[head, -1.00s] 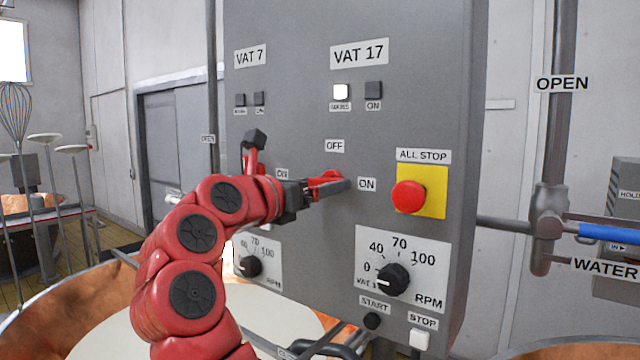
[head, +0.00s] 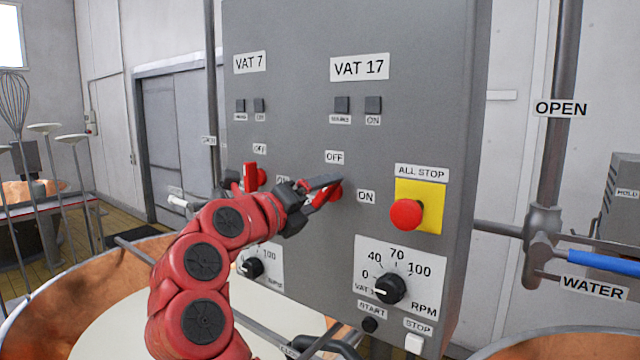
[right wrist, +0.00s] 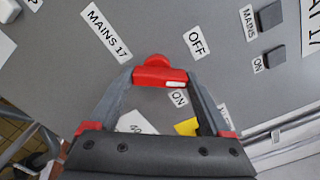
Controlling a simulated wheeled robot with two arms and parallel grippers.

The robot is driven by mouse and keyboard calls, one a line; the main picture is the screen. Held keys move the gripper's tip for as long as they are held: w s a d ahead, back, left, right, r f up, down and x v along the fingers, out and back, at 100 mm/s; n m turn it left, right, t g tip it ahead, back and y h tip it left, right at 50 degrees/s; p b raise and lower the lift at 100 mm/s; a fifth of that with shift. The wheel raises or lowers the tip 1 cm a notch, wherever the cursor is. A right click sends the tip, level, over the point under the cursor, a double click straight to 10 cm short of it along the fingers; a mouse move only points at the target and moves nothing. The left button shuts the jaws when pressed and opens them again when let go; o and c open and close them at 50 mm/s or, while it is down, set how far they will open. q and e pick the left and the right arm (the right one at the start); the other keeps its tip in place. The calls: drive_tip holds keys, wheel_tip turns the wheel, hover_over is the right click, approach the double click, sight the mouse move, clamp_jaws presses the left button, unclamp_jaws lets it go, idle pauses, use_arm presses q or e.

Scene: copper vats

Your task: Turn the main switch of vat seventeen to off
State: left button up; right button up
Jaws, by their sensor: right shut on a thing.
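The red main switch of vat seventeen (head: 335,192) sits on the grey panel between the OFF and ON labels, below the VAT 17 plate (head: 359,67). Its handle looks slanted in the head view; its exact angle is partly hidden by my fingers. My right gripper (head: 322,189) is shut on this switch. In the right wrist view the red switch (right wrist: 160,73) lies between both fingertips, near the MAINS 17, OFF and ON labels. The vat 17 mains lamp (head: 342,104) is dark. My left gripper is not in view.
Vat 7's red switch (head: 250,177) stands upright close left of my right arm. The red ALL STOP button (head: 406,214) and the vat 17 RPM knob (head: 389,288) are right and below. Copper vats stand under the panel; a water pipe (head: 543,235) is at right.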

drive_tip(key=n+p, duration=0.2)
drive_tip(key=n, duration=0.1)
drive_tip(key=n+p, duration=0.2)
drive_tip(key=p, duration=0.1)
drive_tip(key=shift+w+r+n, duration=0.1)
drive_tip(key=shift+r+n, duration=0.1)
drive_tip(key=shift+n, duration=0.2)
drive_tip(key=shift+a+f+n+p, duration=0.1)
drive_tip(key=shift+f+n+p, duration=0.05)
drive_tip(key=shift+n+p, duration=0.6)
drive_tip(key=o, duration=1.2)
drive_tip(key=shift+c, duration=0.2)
